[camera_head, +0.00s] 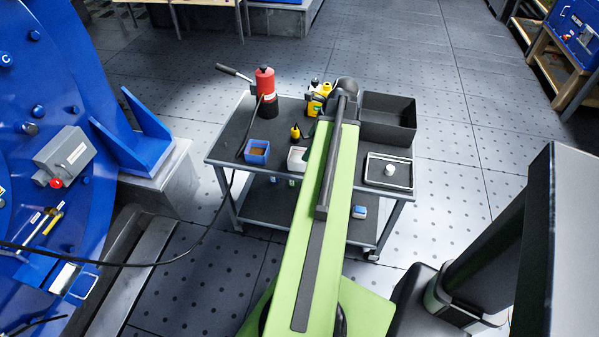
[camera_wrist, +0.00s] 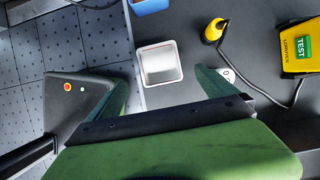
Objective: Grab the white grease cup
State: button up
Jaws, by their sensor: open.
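A white, square, open-topped cup (camera_wrist: 160,64) stands on the dark cart top in the wrist view. In the head view it shows as a white shape (camera_head: 297,158) partly hidden by my green arm. My gripper (camera_wrist: 163,76) is open, with one green finger to the left of the cup and one to the right. The cup lies between and just beyond the fingertips; no contact shows, and the height gap cannot be told. A small white round piece (camera_head: 390,169) sits in a tray at the cart's right.
The cart (camera_head: 222,150) also carries a blue bin (camera_head: 256,151), a red and black bottle (camera_head: 265,92), a yellow tester (camera_wrist: 299,48) with a cable, a yellow-topped probe (camera_wrist: 214,31), a dark open box (camera_head: 388,117) and the tray (camera_head: 372,182). Blue machinery (camera_head: 60,120) stands left.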

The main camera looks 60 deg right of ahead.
aim_at(302, 153)
jog(key=shift+x, duration=0.95)
jog(key=b+x, duration=0.5)
jog(key=shift+w+f, duration=0.1)
jog(key=shift+r, duration=0.2)
jog(key=c, duration=1.5)
jog(key=shift+o, duration=0.2)
